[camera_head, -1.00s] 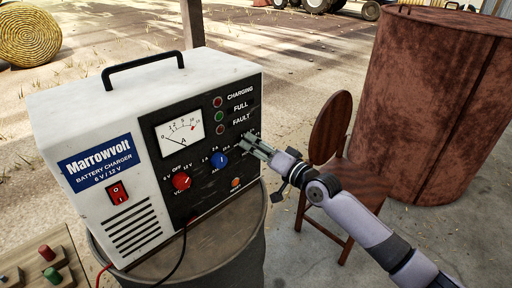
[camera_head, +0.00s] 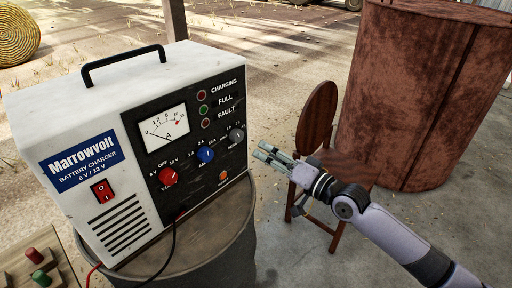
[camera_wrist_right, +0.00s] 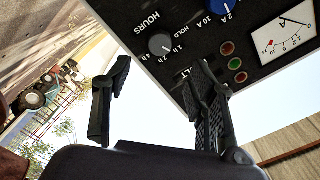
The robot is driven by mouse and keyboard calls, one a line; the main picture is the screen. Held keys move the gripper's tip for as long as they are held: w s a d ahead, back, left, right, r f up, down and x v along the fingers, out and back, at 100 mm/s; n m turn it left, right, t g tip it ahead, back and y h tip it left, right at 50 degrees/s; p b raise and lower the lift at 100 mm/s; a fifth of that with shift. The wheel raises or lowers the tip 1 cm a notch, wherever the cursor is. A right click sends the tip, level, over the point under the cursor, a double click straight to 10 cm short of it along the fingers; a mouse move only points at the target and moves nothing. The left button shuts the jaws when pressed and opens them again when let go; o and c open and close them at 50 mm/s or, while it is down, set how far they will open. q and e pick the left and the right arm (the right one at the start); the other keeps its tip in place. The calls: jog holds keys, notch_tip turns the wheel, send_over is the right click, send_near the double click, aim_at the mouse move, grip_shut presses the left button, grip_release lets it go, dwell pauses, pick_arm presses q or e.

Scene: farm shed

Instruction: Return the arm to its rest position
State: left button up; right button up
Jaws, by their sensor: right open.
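My right gripper (camera_head: 264,152) is in the head view, to the right of the battery charger and apart from its front panel. It is open and empty. In the right wrist view its two fingers (camera_wrist_right: 160,100) stand apart with nothing between them. The white battery charger (camera_head: 95,105) stands on a drum. Its black panel shows a red knob (camera_head: 168,177), a blue knob (camera_head: 205,154) and a grey knob (camera_head: 236,135). The grey knob also shows in the right wrist view (camera_wrist_right: 160,44), beyond the fingers. My left gripper is not in view.
A metal drum (camera_head: 232,250) carries the charger. A wooden chair (camera_head: 318,120) stands behind my right gripper. A large rusty brown tank (camera_head: 420,90) stands at right. A board with red and green terminals (camera_head: 38,270) is at lower left. Open floor lies between drum and chair.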

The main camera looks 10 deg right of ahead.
jog(key=shift+v, duration=0.9)
jog(key=shift+f, duration=0.1)
jog(key=w+d+f+g+h, duration=0.1)
jog(key=d+f+h, duration=0.25)
jog(key=f, duration=0.75)
jog(key=d+f+h, duration=0.2)
jog(key=d+f, duration=0.2)
jog(key=f, duration=0.7)
jog(key=s+d+f+g+h, duration=0.15)
jog(key=s+f, duration=0.25)
jog(key=f, duration=0.4)
jog(key=s+d+f+g+h, duration=0.1)
jog(key=s+d+f+g, duration=0.15)
jog(key=f, duration=0.65)
jog(key=s+f+n+g+h, duration=0.1)
jog(key=s+f+g, duration=0.1)
jog(key=s+f, duration=0.65)
jog(key=s+a+f+n+g+h, duration=0.15)
jog(key=s+f, duration=0.45)
jog(key=s, duration=0.6)
jog(key=s+f+n+g, duration=0.1)
jog(key=s+f+g, duration=0.2)
jog(key=s+f, duration=0.65)
jog(key=s+a+f+n+g, duration=0.1)
jog(key=s+a+g, duration=0.1)
jog(key=s, duration=1.2)
jog(key=shift+s+a+f+n, duration=0.2)
jog(key=shift+s+f+n, duration=0.1)
jog(key=shift+n, duration=0.05)
